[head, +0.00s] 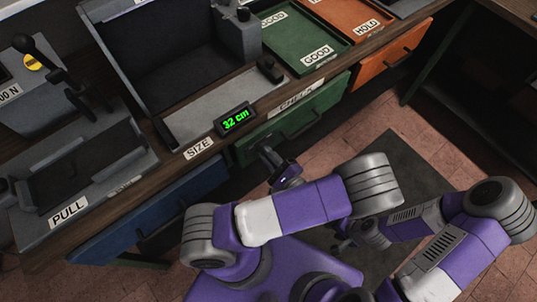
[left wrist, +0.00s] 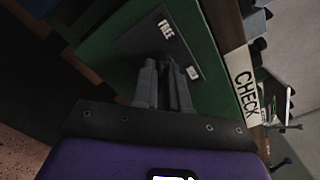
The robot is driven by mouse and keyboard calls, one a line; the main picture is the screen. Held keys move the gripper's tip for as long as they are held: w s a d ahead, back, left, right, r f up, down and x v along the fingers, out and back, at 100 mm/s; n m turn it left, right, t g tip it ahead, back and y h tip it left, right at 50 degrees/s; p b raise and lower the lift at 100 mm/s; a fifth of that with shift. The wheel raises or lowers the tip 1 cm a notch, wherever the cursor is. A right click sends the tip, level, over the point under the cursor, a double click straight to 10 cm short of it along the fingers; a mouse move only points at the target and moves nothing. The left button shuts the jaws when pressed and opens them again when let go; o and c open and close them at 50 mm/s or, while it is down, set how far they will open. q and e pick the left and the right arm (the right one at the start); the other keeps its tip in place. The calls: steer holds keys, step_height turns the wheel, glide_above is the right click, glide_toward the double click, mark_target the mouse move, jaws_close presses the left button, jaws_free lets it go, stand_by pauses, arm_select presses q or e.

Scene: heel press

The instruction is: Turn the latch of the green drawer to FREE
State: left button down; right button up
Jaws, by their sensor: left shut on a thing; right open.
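The green drawer (head: 328,97) is under the counter edge below the CHECK label and looks closed. In the left wrist view, the green drawer front (left wrist: 213,75) carries a dark latch plate (left wrist: 140,38) with a FREE label (left wrist: 166,28) and a second small label (left wrist: 192,73), too small to read. My left gripper (head: 270,158) is at the drawer's left end; in the left wrist view its fingers (left wrist: 165,72) are shut on the latch knob, which they mostly hide. My right gripper (head: 343,240) is low over the floor, away from the drawer, partly hidden and open.
A blue drawer (head: 180,210) is to the left and an orange drawer (head: 385,62) to the right. The green drawer's handle (head: 300,125) sticks out beside my left gripper. A size gauge reading 32 cm (head: 235,119) stands on the counter above. Floor is clear at right.

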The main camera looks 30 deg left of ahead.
arm_select(q)
steer(key=c, duration=1.1)
jaws_free()
steer(key=shift+c, duration=0.2)
steer(key=p+v, duration=0.1)
steer(key=v, duration=0.6)
steer(key=shift+d, duration=0.3)
steer(key=shift+s, duration=0.1)
